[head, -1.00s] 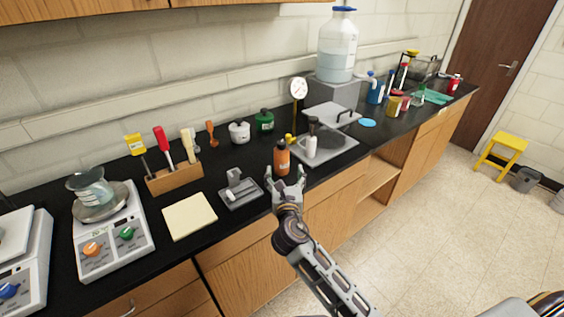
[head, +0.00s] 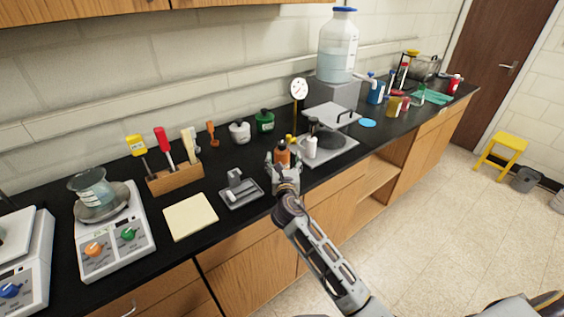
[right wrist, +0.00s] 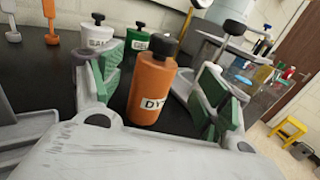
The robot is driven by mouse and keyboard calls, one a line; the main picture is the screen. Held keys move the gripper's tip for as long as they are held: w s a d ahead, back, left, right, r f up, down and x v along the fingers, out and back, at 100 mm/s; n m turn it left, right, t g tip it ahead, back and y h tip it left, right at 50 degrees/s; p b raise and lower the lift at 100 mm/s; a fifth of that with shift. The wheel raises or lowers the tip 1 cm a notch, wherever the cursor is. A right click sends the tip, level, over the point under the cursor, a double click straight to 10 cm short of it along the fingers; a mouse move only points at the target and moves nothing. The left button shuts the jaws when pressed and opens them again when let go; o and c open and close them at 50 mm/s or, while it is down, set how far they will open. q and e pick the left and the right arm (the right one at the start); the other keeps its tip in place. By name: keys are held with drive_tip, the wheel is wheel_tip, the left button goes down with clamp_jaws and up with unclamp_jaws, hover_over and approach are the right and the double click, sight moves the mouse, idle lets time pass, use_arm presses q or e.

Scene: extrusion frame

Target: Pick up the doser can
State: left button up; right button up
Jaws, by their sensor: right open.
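An orange can with a black cap (head: 282,155) stands upright near the front edge of the black counter. It looks like the doser can. In the right wrist view the orange can (right wrist: 152,88) shows a white label reading "DY", and it stands between the fingers, with gaps visible on both sides. My right gripper (head: 284,168) is open at the can and hides its lower part in the head view. The green finger pads show in the right wrist view (right wrist: 160,95). My left gripper is not in view.
A grey tray-like holder (head: 241,190) lies left of the can. A hotplate (head: 335,150) with a white-bodied bottle (head: 311,148) is close on the right. A white jar (head: 240,132) and a green jar (head: 264,121) stand behind. A wooden tool rack (head: 175,178) is further left.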

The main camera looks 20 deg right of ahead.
sight(282, 155)
drive_tip(key=shift+w+d, duration=0.15)
drive_tip(key=shift+w, duration=0.3)
drive_tip(key=shift+x, duration=2.6)
drive_tip(key=shift+c, duration=0.4)
drive_tip(key=c, duration=1.4)
